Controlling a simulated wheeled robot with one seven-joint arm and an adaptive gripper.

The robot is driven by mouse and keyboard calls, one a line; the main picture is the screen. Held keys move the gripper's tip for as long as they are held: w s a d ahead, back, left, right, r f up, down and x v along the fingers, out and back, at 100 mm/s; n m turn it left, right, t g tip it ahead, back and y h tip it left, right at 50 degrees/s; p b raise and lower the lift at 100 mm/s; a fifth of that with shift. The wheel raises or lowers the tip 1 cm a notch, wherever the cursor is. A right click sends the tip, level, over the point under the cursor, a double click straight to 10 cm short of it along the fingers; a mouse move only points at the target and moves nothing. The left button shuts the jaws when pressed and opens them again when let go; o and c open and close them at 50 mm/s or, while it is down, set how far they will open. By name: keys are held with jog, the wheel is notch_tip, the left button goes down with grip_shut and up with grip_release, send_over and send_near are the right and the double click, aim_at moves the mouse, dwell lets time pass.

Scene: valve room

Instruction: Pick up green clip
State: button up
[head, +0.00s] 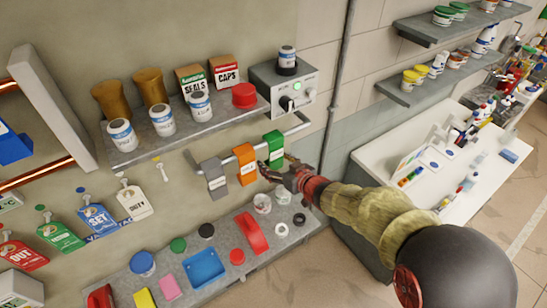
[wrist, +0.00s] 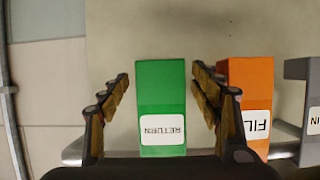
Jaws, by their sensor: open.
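The green clip (head: 273,146) hangs on a metal rail (head: 300,128) at the right end of a row of clips. In the wrist view the green clip (wrist: 161,100) shows a white label reading "RETURN", upside down. My gripper (head: 270,170) is just in front of and below it in the head view. In the wrist view my gripper (wrist: 158,85) is open, with one finger on each side of the green clip and a visible gap on both sides. I cannot tell how deep the fingers reach.
An orange clip (head: 245,163) hangs close beside the green one, near one finger in the wrist view (wrist: 250,95). A grey clip (head: 214,178) hangs beyond it. A shelf (head: 190,135) with cans and boxes is above; a lower shelf (head: 215,230) holds lids and a blue tray (head: 204,268).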

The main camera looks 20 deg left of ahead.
jog(key=shift+w+a+f, duration=0.2)
jog(key=shift+a, duration=0.15)
jog(key=shift+c, duration=0.5)
jog(key=c, duration=1.1)
jog(key=shift+c, duration=0.3)
